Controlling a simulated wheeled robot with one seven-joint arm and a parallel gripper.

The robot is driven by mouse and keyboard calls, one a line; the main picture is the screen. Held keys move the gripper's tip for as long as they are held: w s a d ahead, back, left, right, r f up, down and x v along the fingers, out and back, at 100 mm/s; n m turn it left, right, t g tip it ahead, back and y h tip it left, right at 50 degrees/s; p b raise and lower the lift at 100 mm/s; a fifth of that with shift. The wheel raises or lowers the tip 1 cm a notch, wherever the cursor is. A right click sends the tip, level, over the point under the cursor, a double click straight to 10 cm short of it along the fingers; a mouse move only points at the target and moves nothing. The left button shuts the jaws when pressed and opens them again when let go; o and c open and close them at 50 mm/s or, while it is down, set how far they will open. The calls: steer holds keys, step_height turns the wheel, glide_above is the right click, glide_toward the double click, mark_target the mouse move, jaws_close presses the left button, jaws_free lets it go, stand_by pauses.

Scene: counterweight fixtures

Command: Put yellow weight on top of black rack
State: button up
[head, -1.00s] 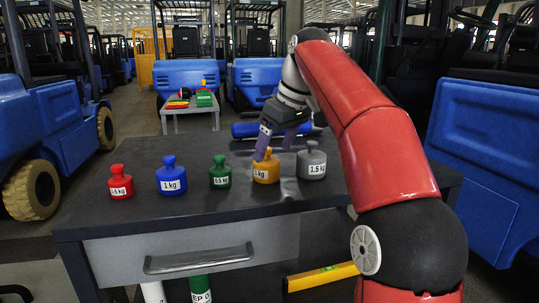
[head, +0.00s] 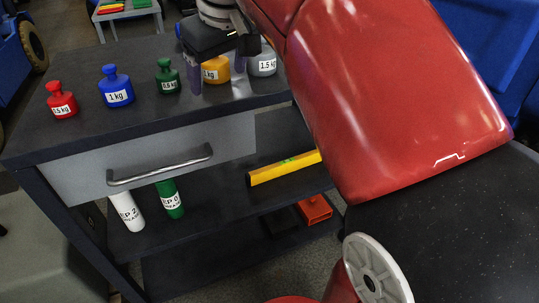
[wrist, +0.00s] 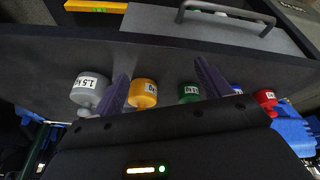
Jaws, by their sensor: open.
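The yellow weight (head: 212,72) stands upright on the dark cart top (head: 140,118), between a green weight (head: 167,78) and a grey 1.5 kg weight (head: 263,63). My gripper (head: 217,78) is open, its purple fingers pointing down. In the head view one finger shows at each side of the yellow weight. In the wrist view the yellow weight (wrist: 144,94) appears between the fingers, closer to the left finger, with the green weight also in that gap. I cannot tell whether a finger touches it. No separate black rack is clearly identifiable; the dark cart has lower shelves.
A blue weight (head: 116,88) and a red weight (head: 61,100) stand left on the cart top. The drawer handle (head: 160,168) sticks out in front. A yellow level (head: 284,167), white and green cylinders (head: 169,199) occupy the shelf below. A black speckled surface (head: 455,225) lies lower right.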

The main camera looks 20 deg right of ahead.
steer(key=s+d+f+m+t, duration=0.1)
steer(key=s+f+m, duration=0.3)
steer(key=s+f, duration=1.2)
step_height(320, 180, down, 4)
steer(key=shift+s+d+f, duration=0.1)
steer(key=shift+s+d, duration=0.25)
steer(key=shift+d, duration=0.2)
